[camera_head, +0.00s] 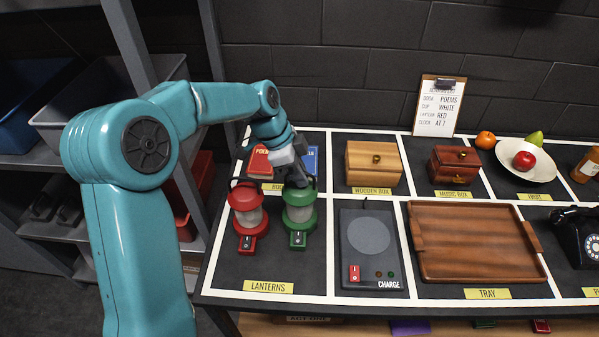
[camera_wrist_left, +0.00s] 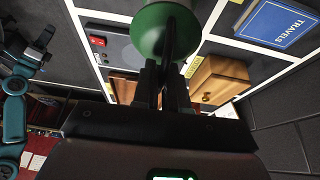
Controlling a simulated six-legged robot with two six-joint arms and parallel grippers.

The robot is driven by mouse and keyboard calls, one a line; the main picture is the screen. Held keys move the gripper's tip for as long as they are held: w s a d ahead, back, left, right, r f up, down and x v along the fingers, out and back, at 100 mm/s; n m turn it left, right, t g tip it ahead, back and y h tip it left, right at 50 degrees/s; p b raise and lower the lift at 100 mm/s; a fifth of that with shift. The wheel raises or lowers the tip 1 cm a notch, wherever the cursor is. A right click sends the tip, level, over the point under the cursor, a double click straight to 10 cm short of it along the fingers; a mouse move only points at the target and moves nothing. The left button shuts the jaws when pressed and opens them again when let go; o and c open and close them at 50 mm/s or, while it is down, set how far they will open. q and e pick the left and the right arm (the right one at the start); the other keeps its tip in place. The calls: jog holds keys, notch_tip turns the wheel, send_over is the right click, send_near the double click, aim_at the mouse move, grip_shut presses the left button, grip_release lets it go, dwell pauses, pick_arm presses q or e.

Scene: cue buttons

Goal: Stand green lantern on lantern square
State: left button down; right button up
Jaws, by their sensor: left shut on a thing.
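The green lantern (camera_head: 299,212) is upright in the lanterns square (camera_head: 222,276), at its right side. I cannot tell whether its base touches the surface. My left gripper (camera_head: 297,180) is above it, shut on the top of the lantern. In the left wrist view, the lantern's green top (camera_wrist_left: 178,12) is at the fingertips of my left gripper (camera_wrist_left: 168,65). The red lantern (camera_head: 247,218) stands close on its left in the same square.
The charge pad (camera_head: 369,240) is right of the lanterns, with the tray (camera_head: 478,245) beyond it. Behind are red and blue books (camera_head: 311,160), the wooden box (camera_head: 373,165) and the music box (camera_head: 454,168). A clipboard note (camera_head: 437,106) stands at the back.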

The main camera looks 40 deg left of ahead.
pick_arm(q)
jog(key=shift+f, duration=0.1)
jog(key=c, duration=1.2)
grip_release()
jog(key=shift+o, duration=0.2)
jog(key=shift+s, duration=0.1)
jog(key=shift+r, duration=0.25)
jog(key=shift+a+r, duration=0.2)
jog(key=shift+r, duration=0.05)
jog(key=v, duration=1.1)
